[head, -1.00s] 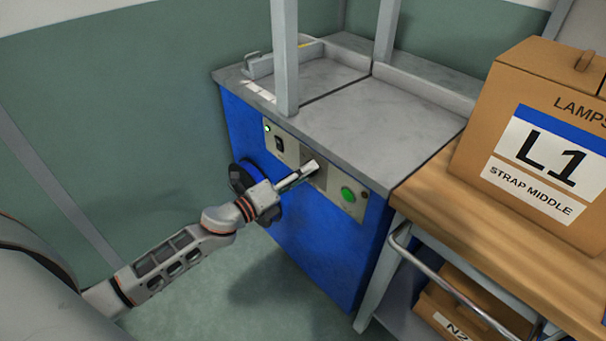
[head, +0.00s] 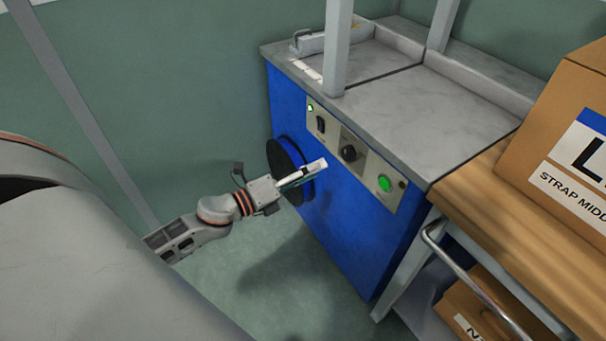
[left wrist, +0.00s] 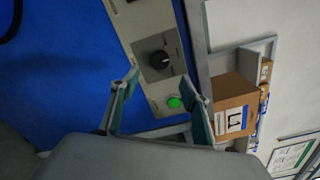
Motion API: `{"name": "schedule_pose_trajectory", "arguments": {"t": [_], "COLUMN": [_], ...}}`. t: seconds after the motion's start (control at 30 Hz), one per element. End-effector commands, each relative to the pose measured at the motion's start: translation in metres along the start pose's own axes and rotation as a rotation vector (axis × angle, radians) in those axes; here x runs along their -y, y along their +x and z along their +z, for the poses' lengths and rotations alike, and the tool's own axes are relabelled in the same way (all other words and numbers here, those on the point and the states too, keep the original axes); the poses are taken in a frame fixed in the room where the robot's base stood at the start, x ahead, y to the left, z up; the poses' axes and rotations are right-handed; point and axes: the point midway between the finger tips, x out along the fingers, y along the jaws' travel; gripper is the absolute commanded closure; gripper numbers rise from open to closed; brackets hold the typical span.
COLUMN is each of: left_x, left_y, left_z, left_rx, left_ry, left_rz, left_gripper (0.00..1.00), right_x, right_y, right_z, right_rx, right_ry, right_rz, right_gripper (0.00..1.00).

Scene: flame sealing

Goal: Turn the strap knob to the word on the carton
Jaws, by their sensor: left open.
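The black strap knob (head: 348,153) is on the grey control panel of the blue strapping machine, between a black switch and a green button. It also shows in the left wrist view (left wrist: 159,60), with a light pointer mark too small to read against its labels. My left gripper (head: 318,166) is in front of the machine, to the left of the knob and apart from it. In the left wrist view the gripper (left wrist: 160,92) has its fingers spread, with nothing between them. The carton (head: 567,145) stands at the right; its label reads "STRAP MIDD", cut off by the frame edge. My right gripper is not in view.
The panel has a lit green button (head: 384,183) and a black rocker switch (head: 320,124). A black reel (head: 287,168) sits on the machine's side. The wooden bench (head: 478,192) with a metal rail stands right of the machine. Open floor lies in front.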

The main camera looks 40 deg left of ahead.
Motion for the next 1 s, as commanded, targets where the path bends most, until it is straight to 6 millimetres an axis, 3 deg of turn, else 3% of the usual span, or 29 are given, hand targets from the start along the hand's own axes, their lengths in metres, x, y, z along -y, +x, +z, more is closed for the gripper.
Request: {"name": "schedule_pose_trajectory", "arguments": {"t": [0.23,0.83,1.0], "left_x": [0.0,0.0,0.007], "left_y": [-0.022,-0.025,-0.033], "left_z": [0.0,0.0,-0.007], "left_rx": [0.001,0.001,0.042], "left_ry": [0.0,-0.002,-0.187], "left_rz": [0.0,0.0,0.026], "left_gripper": [0.54,0.54,0.54], "right_x": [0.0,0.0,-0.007], "right_y": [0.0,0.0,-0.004], "right_z": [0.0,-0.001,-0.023], "right_rx": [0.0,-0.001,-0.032], "right_ry": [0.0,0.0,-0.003], "right_rz": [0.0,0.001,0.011], "right_gripper": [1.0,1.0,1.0]}}
